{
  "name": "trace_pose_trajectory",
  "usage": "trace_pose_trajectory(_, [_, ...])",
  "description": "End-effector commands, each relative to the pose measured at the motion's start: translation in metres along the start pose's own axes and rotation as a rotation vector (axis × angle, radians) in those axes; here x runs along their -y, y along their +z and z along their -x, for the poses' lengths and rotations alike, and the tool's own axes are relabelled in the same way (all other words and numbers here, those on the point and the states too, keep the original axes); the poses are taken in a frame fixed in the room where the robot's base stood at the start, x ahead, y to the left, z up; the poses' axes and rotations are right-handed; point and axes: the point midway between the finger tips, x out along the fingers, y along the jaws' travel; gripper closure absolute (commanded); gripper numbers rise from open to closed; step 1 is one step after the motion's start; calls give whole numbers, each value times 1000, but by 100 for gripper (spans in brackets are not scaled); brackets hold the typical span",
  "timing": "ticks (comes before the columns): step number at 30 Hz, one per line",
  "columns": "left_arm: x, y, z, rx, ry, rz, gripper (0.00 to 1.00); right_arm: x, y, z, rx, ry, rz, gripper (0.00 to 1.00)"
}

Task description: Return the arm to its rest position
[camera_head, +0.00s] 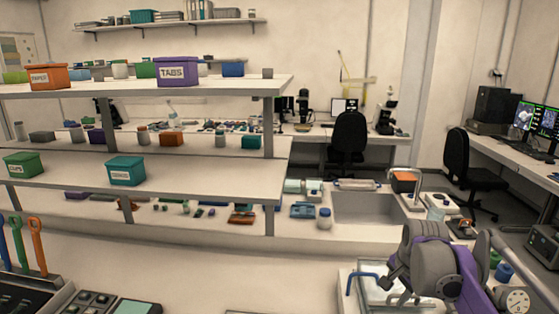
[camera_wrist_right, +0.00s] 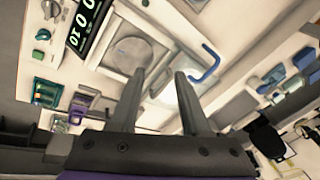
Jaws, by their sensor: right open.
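My right arm, grey and purple, is folded in the lower right of the head view. Its gripper shows clearly in the right wrist view (camera_wrist_right: 161,73), where its two grey fingers stand apart with nothing between them. The fingers are above the bench, near a scale with a round grey pan (camera_wrist_right: 138,52) and a lit display. The fingers hide part of the bench behind them. My left gripper is not in view.
A blue hooked handle (camera_head: 362,278) is close left of my right arm. A sink (camera_head: 370,208) lies behind it. A shelf rack with a purple TABS bin (camera_head: 177,71) fills the left. Coloured-handled tools (camera_head: 37,246) stand at lower left. The front-middle bench is clear.

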Motion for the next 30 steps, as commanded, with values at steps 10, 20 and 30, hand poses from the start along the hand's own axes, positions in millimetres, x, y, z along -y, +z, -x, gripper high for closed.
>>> trace_pose_trajectory(10, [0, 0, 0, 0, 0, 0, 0, -81, 113, 3, -61, -81, 524, 53])
trace_pose_trajectory(20, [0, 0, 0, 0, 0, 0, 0, -170, 197, -31, -140, -139, 972, 53])
trace_pose_trajectory(30, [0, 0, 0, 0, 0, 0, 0, -197, 219, -47, -171, -154, 1115, 53])
